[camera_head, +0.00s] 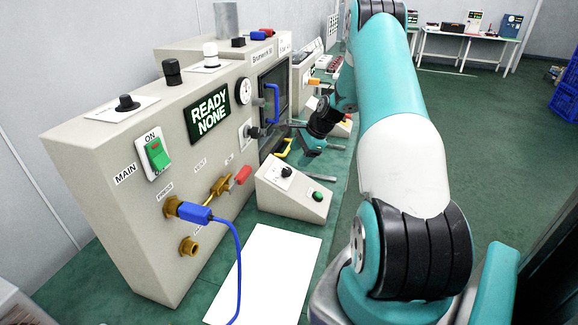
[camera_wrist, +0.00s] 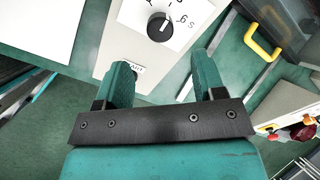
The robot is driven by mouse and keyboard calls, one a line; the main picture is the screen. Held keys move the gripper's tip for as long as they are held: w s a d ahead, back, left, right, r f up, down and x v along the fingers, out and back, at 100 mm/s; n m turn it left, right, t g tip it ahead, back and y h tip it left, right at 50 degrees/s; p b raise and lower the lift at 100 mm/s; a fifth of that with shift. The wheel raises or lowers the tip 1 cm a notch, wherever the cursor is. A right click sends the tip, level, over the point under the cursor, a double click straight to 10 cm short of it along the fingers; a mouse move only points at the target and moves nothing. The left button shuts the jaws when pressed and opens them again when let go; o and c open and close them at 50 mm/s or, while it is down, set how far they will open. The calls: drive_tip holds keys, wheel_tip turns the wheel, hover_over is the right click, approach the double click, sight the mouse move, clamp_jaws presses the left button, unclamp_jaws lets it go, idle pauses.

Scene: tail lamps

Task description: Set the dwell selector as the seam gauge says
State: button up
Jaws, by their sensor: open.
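The dwell selector appears to be the black knob (camera_wrist: 161,27) on a white dial plate, at the top of the wrist view. A "6", an "s" and part of another numeral show beside it; the rest is cut off. In the head view this knob (camera_head: 287,172) sits on the small sloped box. My gripper (camera_head: 298,138) is above and behind that box. In the wrist view its two fingers (camera_wrist: 162,68) are apart and empty, short of the knob. A round white gauge (camera_head: 243,91) on the large panel may be the seam gauge; its reading is too small to tell.
The sloped box (camera_head: 270,192) also carries a green button (camera_head: 317,195). The large panel has a READY NONE display (camera_head: 209,116), a green switch (camera_head: 158,153) and a blue plug with cable (camera_head: 195,212). A yellow handle (camera_wrist: 262,40) is right of the box. White paper (camera_head: 265,275) lies in front.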

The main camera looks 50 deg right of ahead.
sight(288, 170)
drive_tip(key=p+x, duration=0.1)
drive_tip(key=x, duration=0.7)
drive_tip(key=shift+r+p, duration=0.1)
drive_tip(key=shift+p, duration=0.3)
drive_tip(key=c, duration=0.9)
